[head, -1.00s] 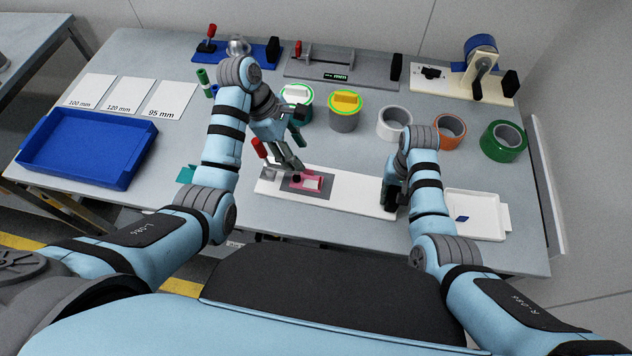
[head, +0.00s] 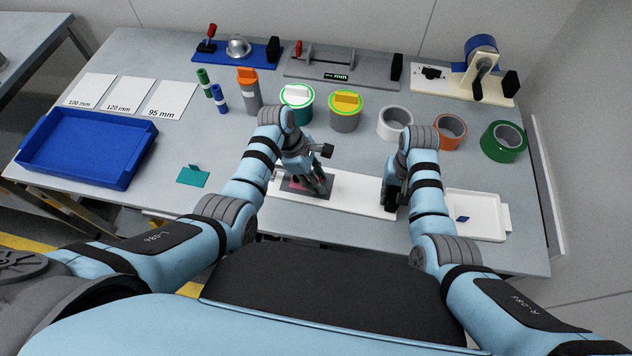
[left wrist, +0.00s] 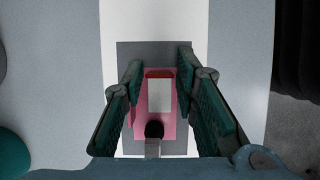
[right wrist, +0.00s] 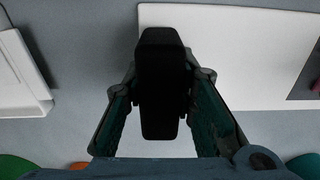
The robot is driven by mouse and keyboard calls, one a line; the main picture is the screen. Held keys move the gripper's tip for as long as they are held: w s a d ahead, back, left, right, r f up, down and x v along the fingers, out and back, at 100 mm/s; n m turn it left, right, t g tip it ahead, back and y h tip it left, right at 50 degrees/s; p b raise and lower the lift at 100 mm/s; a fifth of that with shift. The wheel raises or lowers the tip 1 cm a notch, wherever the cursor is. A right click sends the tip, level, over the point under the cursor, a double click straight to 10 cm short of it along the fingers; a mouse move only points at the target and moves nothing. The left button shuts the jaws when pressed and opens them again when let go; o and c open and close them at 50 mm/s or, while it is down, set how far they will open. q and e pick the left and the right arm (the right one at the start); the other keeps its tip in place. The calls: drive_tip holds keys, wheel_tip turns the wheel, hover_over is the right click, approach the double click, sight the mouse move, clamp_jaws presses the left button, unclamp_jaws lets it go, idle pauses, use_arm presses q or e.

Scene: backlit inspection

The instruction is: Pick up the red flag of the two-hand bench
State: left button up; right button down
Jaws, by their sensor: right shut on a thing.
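The red flag, a pink plate (left wrist: 141,118) with a red tab at its far edge, lies on a dark grey pad (left wrist: 125,60) on the white two-hand bench (head: 358,195). A white patch shows on it. A black round tip on a grey arm (left wrist: 154,132) overlaps its near end. My left gripper (head: 318,190) is open over the flag, one finger along each side in the left wrist view (left wrist: 160,72); finger contact is unclear. My right gripper (head: 390,196) is shut on the bench's black block (right wrist: 160,85) at the right end. In the head view my left gripper mostly hides the flag.
A teal flag (head: 193,178) lies left of the bench. A white tray (head: 490,228) with a small blue piece is at the right. A blue tray (head: 50,165) is at far left. Pots, tape rolls and fixtures line the back.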

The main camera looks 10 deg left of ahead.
use_arm(q)
drive_tip(key=shift+c, duration=0.9)
drive_tip(key=shift+r, duration=0.1)
wheel_tip(320, 180, up, 10)
use_arm(e)
drive_tip(key=c, duration=1.2)
unclamp_jaws()
drive_tip(key=shift+c, duration=0.2)
